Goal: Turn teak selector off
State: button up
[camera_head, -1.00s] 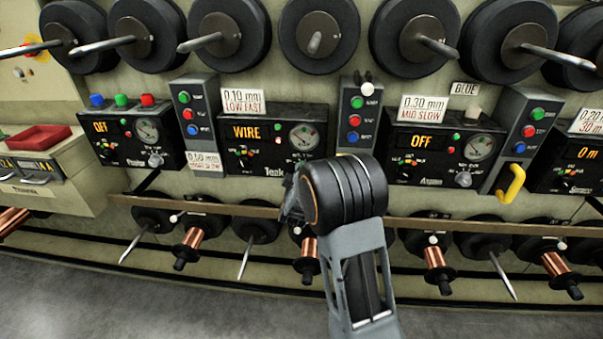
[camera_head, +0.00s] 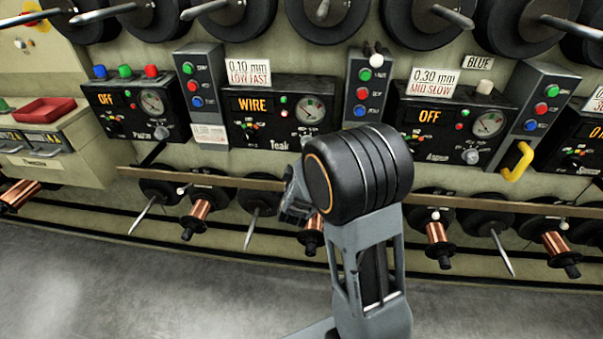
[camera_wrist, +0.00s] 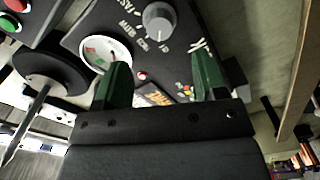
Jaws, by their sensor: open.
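The teak unit (camera_head: 236,131) is a black control box below the "0.10 mm LOW FAST" sign in the head view. Its display (camera_head: 255,105) reads WIRE in orange. In the wrist view its selector (camera_wrist: 158,20) is a round grey knob at the top, with white lettering around it. In the head view my arm hides most of the knob. My gripper (camera_wrist: 160,76) is open, its two green fingers apart and empty. In the wrist view the knob lies beyond the fingertips, between their lines, with a visible gap. In the head view my gripper (camera_head: 297,200) is partly hidden.
A gauge (camera_wrist: 105,52) lies beside the left finger. A similar box (camera_head: 130,110) on the left and another (camera_head: 450,125) on the right read OFF. Button columns (camera_head: 197,95) stand between boxes. A rail (camera_head: 235,182) and copper spools (camera_head: 198,214) run below. Open floor lies in front.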

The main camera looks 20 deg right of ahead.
jog(key=shift+v, duration=2.55)
jog(key=a+f+m+g+y, duration=0.25)
jog(key=a+f+y, duration=0.2)
jog(key=f, duration=0.25)
jog(key=s+a+r+m+g+y+p, duration=0.2)
jog(key=s+a+g+y+p, duration=0.2)
jog(key=s+a+g+y, duration=0.15)
jog(key=s+d+r+g+p, duration=0.1)
jog(key=s+r+p, duration=0.3)
jog(key=r, duration=0.4)
jog(key=s+d+r+m+g+p, duration=0.1)
jog(key=s+r+p, duration=0.3)
jog(key=r, duration=0.4)
jog(key=s+d+r+m+g+h+p, duration=0.1)
jog(key=s+d+r+g+p, duration=0.1)
jog(key=s+r+p, duration=0.3)
notch_tip(320, 180, up, 3)
jog(key=shift+r, duration=0.15)
